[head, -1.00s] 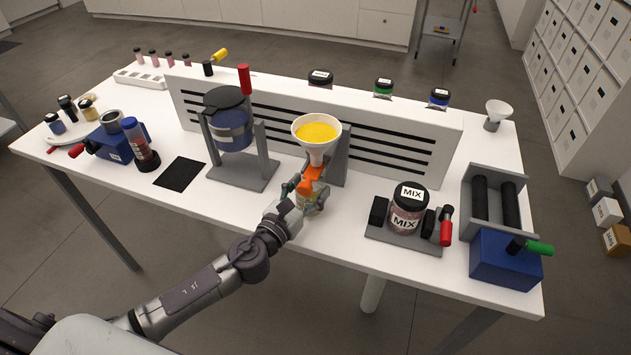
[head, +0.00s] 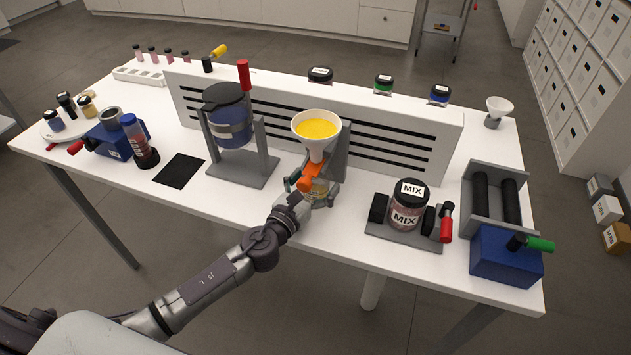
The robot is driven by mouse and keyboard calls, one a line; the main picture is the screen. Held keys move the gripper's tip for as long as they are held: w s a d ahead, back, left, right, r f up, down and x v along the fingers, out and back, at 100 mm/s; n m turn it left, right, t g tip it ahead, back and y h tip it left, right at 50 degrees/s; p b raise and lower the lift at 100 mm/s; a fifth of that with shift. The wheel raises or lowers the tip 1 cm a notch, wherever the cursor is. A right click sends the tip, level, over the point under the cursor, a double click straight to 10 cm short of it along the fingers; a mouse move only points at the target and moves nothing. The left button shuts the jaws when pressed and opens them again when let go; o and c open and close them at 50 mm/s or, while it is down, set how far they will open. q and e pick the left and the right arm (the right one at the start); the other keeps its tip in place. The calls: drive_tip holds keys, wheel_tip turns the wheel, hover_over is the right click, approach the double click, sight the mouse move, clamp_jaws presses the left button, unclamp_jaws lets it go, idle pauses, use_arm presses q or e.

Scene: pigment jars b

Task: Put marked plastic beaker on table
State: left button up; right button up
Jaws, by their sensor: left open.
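The plastic beaker (head: 320,190) stands low under the orange valve (head: 311,178) of a white funnel (head: 317,140) filled with yellow powder. It looks clear with a yellowish tint. The valve and my gripper partly cover it, and I cannot make out its marking. My left gripper (head: 304,202) is open, close at the beaker's near left side. Its fingertips are small and partly hidden, so I cannot tell whether they touch the beaker. My right gripper is not in view. The white table (head: 225,205) carries it all.
A grey stand with a blue pot (head: 230,128) is left of the funnel. A MIX jar (head: 408,207) sits on a clamp base to the right, and a roller mill (head: 505,265) is farther right. Bare tabletop lies left of the gripper, around the black mat (head: 179,171).

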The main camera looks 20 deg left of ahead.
use_arm(q)
drive_tip(key=shift+s+r, duration=0.1)
drive_tip(key=shift+r, duration=0.05)
drive_tip(key=b+v, duration=0.2)
drive_tip(key=v, duration=0.8)
drive_tip(key=shift+s+a, duration=0.15)
drive_tip(key=shift+s, duration=0.15)
drive_tip(key=shift+s+a, duration=0.1)
drive_tip(key=shift+s, duration=0.45)
